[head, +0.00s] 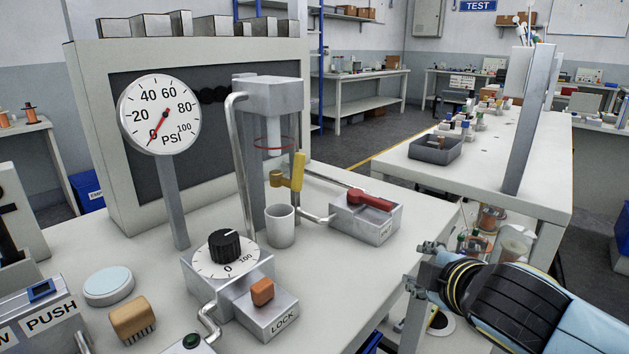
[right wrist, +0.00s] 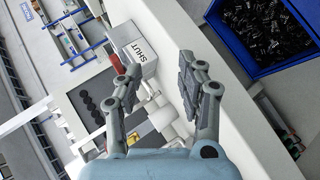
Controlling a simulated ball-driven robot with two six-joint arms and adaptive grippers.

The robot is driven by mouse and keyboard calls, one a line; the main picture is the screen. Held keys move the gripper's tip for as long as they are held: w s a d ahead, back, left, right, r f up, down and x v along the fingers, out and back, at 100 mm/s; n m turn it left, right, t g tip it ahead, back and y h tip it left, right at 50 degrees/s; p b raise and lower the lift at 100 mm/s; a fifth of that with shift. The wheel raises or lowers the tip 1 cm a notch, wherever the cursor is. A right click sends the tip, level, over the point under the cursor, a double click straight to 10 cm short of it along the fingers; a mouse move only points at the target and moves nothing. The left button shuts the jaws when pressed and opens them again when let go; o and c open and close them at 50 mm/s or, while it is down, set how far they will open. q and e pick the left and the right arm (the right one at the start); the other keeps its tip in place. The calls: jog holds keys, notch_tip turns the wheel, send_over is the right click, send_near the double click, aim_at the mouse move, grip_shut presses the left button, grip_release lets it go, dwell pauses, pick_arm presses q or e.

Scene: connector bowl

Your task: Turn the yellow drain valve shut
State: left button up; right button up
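The yellow drain valve (head: 298,172) sits under the clear tube (head: 273,136) with a red ring, on the grey stand. Its handle stands roughly upright in the head view. A white cup (head: 280,226) stands below it. My right gripper (head: 422,268) is at the table's right front edge, well to the right of the valve and apart from it. In the right wrist view its two fingers (right wrist: 158,78) are spread with nothing held between them. A small yellow patch (right wrist: 139,141) shows low in that view, partly hidden by the gripper. My left gripper is not in view.
A metal box with a red lever (head: 368,201) stands between the valve and my right gripper; its SHUT label (right wrist: 137,50) shows in the wrist view. A dial box (head: 228,262), LOCK box (head: 268,314) and pressure gauge (head: 159,114) stand left. A blue bin (right wrist: 262,38) lies beyond the table edge.

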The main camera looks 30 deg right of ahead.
jog(key=w+r+n+t+y, duration=0.2)
jog(key=w+r+n+t, duration=0.45)
jog(key=r+n, duration=0.4)
jog(key=n+y+p, duration=0.3)
jog(key=n+y, duration=0.6)
jog(key=n, duration=0.9)
send_near(303, 163)
jog(key=p+x, duration=0.1)
jog(key=x, duration=0.6)
jog(key=shift+w, duration=0.25)
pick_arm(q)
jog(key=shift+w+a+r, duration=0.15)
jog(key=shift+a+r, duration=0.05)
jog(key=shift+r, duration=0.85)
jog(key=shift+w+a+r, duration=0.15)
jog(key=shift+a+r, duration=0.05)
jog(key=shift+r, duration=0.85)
pick_arm(e)
jog(key=shift+w+a, duration=0.3)
jog(key=shift+w, duration=0.4)
grip_shut()
